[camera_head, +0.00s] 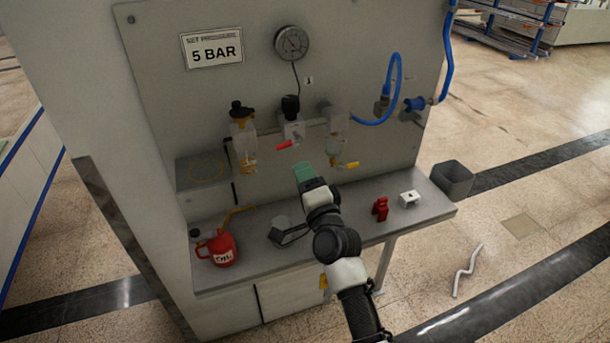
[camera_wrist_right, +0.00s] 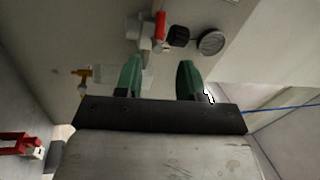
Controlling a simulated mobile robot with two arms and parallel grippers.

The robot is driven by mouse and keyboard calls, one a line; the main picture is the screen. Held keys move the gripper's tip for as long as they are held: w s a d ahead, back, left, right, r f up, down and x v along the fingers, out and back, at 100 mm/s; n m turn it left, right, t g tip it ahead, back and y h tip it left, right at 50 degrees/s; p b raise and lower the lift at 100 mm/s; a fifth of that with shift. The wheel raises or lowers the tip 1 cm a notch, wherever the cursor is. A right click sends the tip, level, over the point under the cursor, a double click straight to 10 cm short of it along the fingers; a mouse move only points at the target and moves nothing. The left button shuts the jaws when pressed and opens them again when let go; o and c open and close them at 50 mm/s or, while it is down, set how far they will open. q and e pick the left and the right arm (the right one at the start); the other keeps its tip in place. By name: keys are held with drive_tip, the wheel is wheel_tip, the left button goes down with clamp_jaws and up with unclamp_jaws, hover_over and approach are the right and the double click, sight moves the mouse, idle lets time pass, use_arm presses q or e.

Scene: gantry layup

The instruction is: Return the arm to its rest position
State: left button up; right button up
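My right gripper (camera_head: 303,172) has green fingers and is held out in front of the pneumatic panel, above the shelf. In the right wrist view its two fingers (camera_wrist_right: 159,80) stand apart with nothing between them. Beyond them in that view are the red-handled valve (camera_wrist_right: 160,26), the black knob (camera_wrist_right: 178,37) and the round gauge (camera_wrist_right: 211,42). My right arm comes up from the bottom of the head view and covers part of the shelf. My left gripper is not in view.
The shelf (camera_head: 340,222) holds a red oil can (camera_head: 222,250), a dark grey item (camera_head: 282,230), a red part (camera_head: 381,209) and a white block (camera_head: 409,199). A gauge (camera_head: 292,43), a filter bowl (camera_head: 244,140) and a blue hose (camera_head: 396,85) are on the panel. A dark bin (camera_head: 453,181) stands right.

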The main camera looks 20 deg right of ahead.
drive_tip(key=shift+s+f, duration=0.1)
drive_tip(key=shift+f, duration=0.05)
idle(0.3)
wheel_tip(320, 180, down, 22)
drive_tip(key=s+a+n+g+b, duration=0.2)
drive_tip(key=n+g+b, duration=0.1)
drive_tip(key=n+g, duration=0.15)
drive_tip(key=s+f+n+g+b, duration=0.15)
drive_tip(key=s+f, duration=0.25)
drive_tip(key=f, duration=0.4)
drive_tip(key=s+f+n+g, duration=0.2)
drive_tip(key=s+f+g, duration=0.15)
drive_tip(key=f, duration=0.35)
drive_tip(key=s+f+n+g+b, duration=0.1)
drive_tip(key=s+f, duration=0.4)
drive_tip(key=f, duration=0.3)
drive_tip(key=s+d+f+n+g+b, duration=0.1)
drive_tip(key=s+d+f+n+g, duration=0.1)
drive_tip(key=s+f, duration=0.5)
drive_tip(key=s+d+f+n+g+h+b, duration=0.1)
drive_tip(key=s+d+f+n+g, duration=0.2)
drive_tip(key=s+f, duration=0.5)
drive_tip(key=s+d+f+n+g+b, duration=0.1)
drive_tip(key=s+d+f+n+g, duration=0.2)
drive_tip(key=s, duration=1.8)
wheel_tip(320, 180, down, 4)
drive_tip(key=shift+f+g, duration=0.15)
drive_tip(key=shift+g, duration=0.4)
drive_tip(key=shift+a, duration=0.1)
